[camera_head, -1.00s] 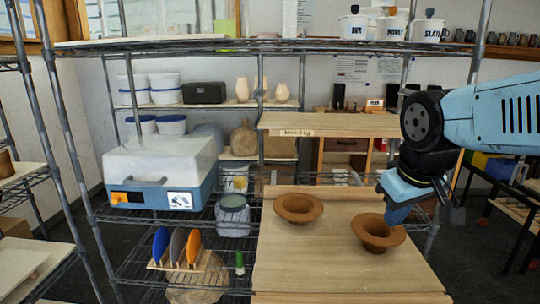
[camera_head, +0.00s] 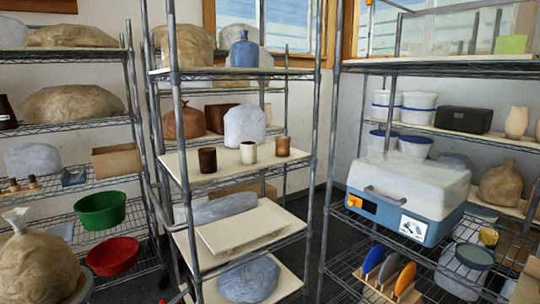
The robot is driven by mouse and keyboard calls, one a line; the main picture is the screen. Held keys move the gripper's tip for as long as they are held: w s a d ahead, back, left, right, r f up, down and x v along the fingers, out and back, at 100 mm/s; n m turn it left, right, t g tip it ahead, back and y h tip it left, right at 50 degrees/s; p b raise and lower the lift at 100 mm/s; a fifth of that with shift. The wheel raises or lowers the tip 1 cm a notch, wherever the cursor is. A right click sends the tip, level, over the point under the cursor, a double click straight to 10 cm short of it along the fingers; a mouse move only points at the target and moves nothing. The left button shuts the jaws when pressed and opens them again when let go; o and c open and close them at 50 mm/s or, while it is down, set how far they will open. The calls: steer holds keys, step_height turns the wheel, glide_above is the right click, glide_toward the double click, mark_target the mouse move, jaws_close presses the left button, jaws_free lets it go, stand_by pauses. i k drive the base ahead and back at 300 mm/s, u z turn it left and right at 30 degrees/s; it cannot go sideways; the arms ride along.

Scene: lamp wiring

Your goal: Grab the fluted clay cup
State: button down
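Three small cups stand upright in a row on a pale board on the middle rack. Another dark cup (camera_head: 7,112) stands at the far left edge, partly cut off. My gripper is outside this view, so its state and its distance from the cups are hidden.
The cup board (camera_head: 225,172) has bare room in front of the cups, with a grey wrapped lump (camera_head: 245,125) behind. Metal posts (camera_head: 180,130) frame the rack. Green (camera_head: 101,210) and red (camera_head: 113,256) bowls sit left; a white-blue case (camera_head: 410,190) sits right.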

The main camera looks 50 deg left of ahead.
mark_target(248, 150)
steer(key=z, duration=0.8)
steer(key=i, duration=0.1)
steer(key=u, duration=2.85)
steer(key=k, duration=0.9)
steer(key=u, duration=0.15)
steer(key=i, duration=0.9)
steer(key=z, duration=0.1)
